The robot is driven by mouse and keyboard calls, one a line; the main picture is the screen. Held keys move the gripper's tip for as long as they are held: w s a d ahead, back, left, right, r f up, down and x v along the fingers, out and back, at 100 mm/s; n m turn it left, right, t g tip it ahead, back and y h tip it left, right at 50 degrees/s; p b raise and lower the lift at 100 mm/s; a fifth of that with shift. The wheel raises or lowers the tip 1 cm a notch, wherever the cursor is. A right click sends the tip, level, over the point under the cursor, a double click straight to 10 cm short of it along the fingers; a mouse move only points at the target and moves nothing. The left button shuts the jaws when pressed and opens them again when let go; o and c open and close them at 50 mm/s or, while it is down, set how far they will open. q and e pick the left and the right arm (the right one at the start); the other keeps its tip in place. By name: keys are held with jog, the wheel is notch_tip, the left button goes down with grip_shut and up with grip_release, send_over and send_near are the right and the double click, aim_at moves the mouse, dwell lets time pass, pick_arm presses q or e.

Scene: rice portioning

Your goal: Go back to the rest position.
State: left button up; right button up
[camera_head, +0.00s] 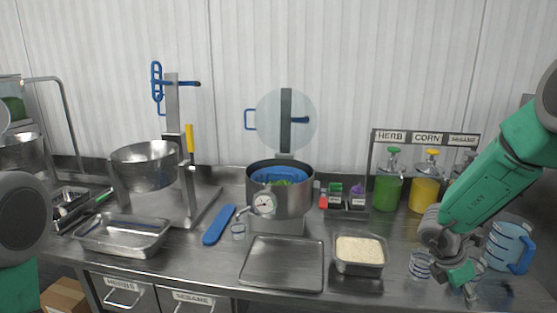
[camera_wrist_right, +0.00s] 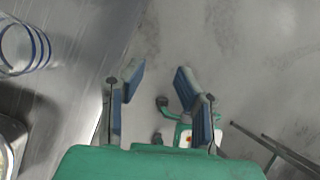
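My right gripper (camera_head: 460,280) is low over the right end of the steel counter. In the right wrist view its two blue-padded fingers (camera_wrist_right: 158,88) stand apart with nothing between them. A clear measuring cup with blue rings (camera_head: 420,265) stands just left of the gripper, apart from it; it also shows in the right wrist view (camera_wrist_right: 24,48). Part of my left arm shows at the left edge, but its gripper fingers are not in view.
A steel pan of rice (camera_head: 360,268) and an empty flat tray (camera_head: 281,264) lie left of the cup. A blue pitcher (camera_head: 506,246) stands behind and right of the right gripper. Herb (camera_head: 387,193) and corn (camera_head: 425,194) dispensers and a pot with a dial (camera_head: 290,200) stand farther back.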

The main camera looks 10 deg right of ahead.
jog(key=s+a+f+n+t+b, duration=0.25)
jog(key=f+n, duration=0.45)
jog(key=n, duration=0.5)
jog(key=s+a+f+n+t+b, duration=0.1)
jog(key=s+a+f+n+b, duration=0.25)
jog(key=f+n, duration=0.55)
jog(key=s+a+f+n+t+b, duration=0.1)
jog(key=s+a+f+n+b, duration=0.3)
jog(key=n, duration=1)
jog(key=s+a+f+n+g+y+b, duration=0.1)
jog(key=s+a+f+n, duration=0.3)
jog(key=s+n, duration=0.4)
jog(key=s+a+f+n+g+y+b, duration=0.1)
jog(key=s+a+f+n+y+b, duration=0.1)
jog(key=s+a+f+n+y, duration=0.2)
jog(key=s+a+f+n, duration=0.1)
jog(key=s+a+n, duration=0.2)
jog(key=n, duration=0.5)
jog(key=shift+s+a+f+y, duration=0.15)
jog(key=shift+s+y, duration=0.15)
jog(key=shift+s, duration=0.5)
